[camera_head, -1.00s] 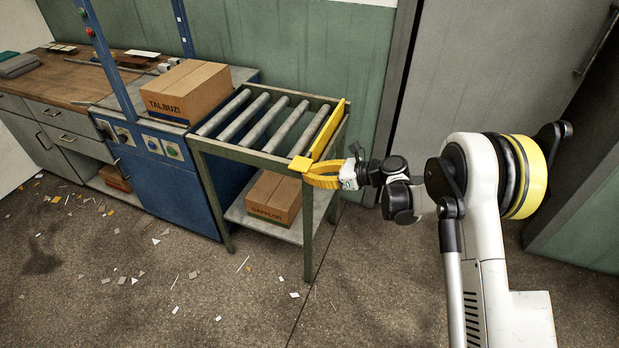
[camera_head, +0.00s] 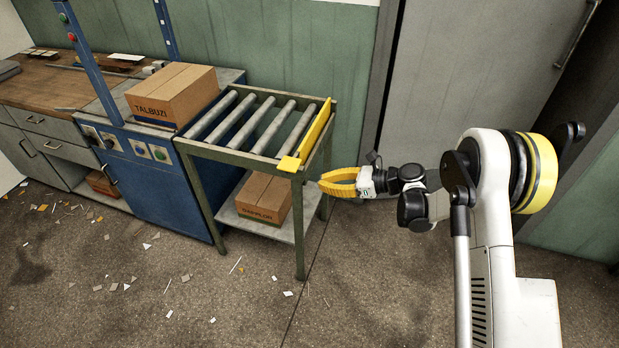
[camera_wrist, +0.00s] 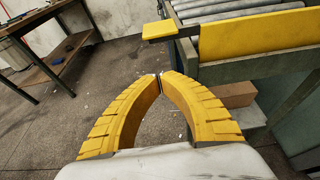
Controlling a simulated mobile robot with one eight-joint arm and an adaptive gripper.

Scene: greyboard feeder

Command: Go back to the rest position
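My gripper (camera_head: 322,182) has yellow fingers and hangs in free space just right of the roller table. In the wrist view, its curved fingers meet at the tips (camera_wrist: 160,80), with nothing between them. It is shut and empty. The arm reaches out to the left from my white column. The yellow stop plate (camera_head: 316,134) stands along the right end of the rollers, with a small yellow tab (camera_head: 289,164) at its near end. The gripper is apart from both. The wrist view also shows the plate (camera_wrist: 262,34) and its tab (camera_wrist: 171,29).
A TALBUZI carton (camera_head: 172,96) sits on the blue machine (camera_head: 150,178) at the left of the roller table (camera_head: 299,228). Another carton (camera_head: 262,198) lies on the lower shelf. A wooden bench (camera_head: 45,88) stands further left. Scraps litter the floor; floor in front is open.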

